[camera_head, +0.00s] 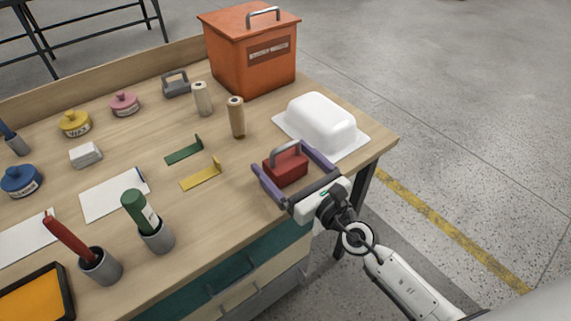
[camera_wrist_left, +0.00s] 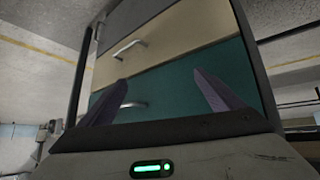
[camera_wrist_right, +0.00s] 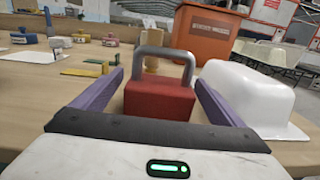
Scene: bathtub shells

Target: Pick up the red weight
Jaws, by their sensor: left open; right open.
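The red weight (camera_head: 286,169) is a red block with a grey arched handle, standing upright near the table's right front edge. My right gripper (camera_head: 294,164) is open, with one purple finger on each side of the weight. In the right wrist view the red weight (camera_wrist_right: 158,98) sits between the spread fingers, with a small gap visible beside each one. My left gripper (camera_wrist_left: 165,95) is open and empty in the left wrist view, facing the drawers below the tabletop. It does not show in the head view.
A white tub shell (camera_head: 320,122) on a flat white base lies right behind the weight. An orange bin (camera_head: 250,60) stands at the back. Two cylinders, one tan (camera_head: 237,118), stand behind the weight. A yellow bracket (camera_head: 202,174) lies to the left. A grey weight (camera_head: 176,87) is farther back.

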